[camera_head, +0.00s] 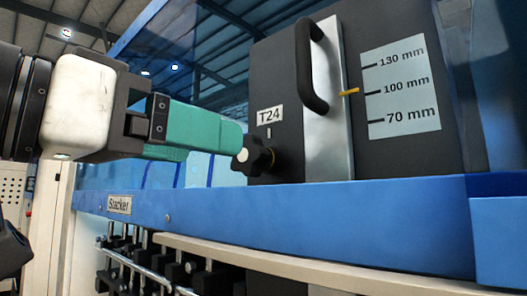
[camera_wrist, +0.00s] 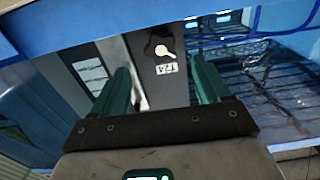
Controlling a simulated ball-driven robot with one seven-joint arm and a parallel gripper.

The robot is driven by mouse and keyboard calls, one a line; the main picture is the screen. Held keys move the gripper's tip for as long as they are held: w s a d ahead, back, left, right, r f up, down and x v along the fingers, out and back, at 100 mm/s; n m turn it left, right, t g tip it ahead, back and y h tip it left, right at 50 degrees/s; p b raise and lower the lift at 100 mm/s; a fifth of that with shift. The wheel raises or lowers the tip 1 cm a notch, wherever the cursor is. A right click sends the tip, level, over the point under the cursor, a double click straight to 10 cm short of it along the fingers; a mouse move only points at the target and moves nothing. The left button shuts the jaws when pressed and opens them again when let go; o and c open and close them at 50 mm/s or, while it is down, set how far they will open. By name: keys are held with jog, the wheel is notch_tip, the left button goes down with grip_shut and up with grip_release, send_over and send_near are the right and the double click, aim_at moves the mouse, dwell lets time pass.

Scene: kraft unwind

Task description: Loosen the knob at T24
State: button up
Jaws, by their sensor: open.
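The black lobed knob (camera_head: 253,158) sticks out low on the dark panel (camera_head: 285,130), under the T24 label (camera_head: 270,115). In the wrist view the knob (camera_wrist: 160,50) has a pale centre, and the T24 label (camera_wrist: 167,69) appears upside down. My gripper (camera_head: 215,143) has green fingers and reaches in from the left. It is open, and its fingertips are close to the knob. In the wrist view the fingers (camera_wrist: 160,66) stand apart with the knob and label seen between them. Nothing is held. I cannot tell whether a finger touches the knob.
A black handle (camera_head: 312,65) stands on the silver plate (camera_head: 329,130) right of the knob. An orange pointer (camera_head: 349,92) is at about 100 mm on the scale (camera_head: 400,88). The blue ledge (camera_head: 290,228) runs below, with a Stacker label (camera_head: 119,205). Rods and fittings hang beneath it.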

aim_at(249, 154)
jog(key=x, duration=0.8)
jog(key=shift+w+d, duration=0.15)
jog(key=shift+w, duration=0.05)
jog(key=c, duration=1)
jog(key=shift+n, duration=3)
jog(key=shift+r, duration=0.1)
jog(key=o, duration=1)
